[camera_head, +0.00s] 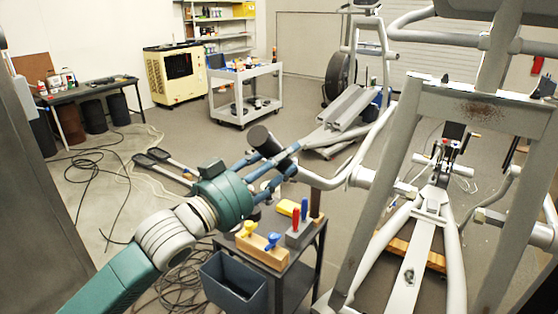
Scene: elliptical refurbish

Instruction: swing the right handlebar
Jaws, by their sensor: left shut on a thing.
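The grey elliptical machine (480,106) fills the right side of the view. A bent grey handlebar (334,180) reaches out from it to the left and ends in a black grip (265,141). I take it as the right handlebar, though the view does not mark which side it is. My left gripper (281,164), on the teal and grey arm from the lower left, is shut on this handlebar at its black grip. The fingers partly hide the grip. My right gripper is not in view.
A small dark cart (290,280) with tools and a blue-grey bin (233,284) stands below the handlebar, close to my arm. Cables (100,165) lie on the floor at left. Another exercise machine (345,110) and a grey tool cart (242,102) stand behind.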

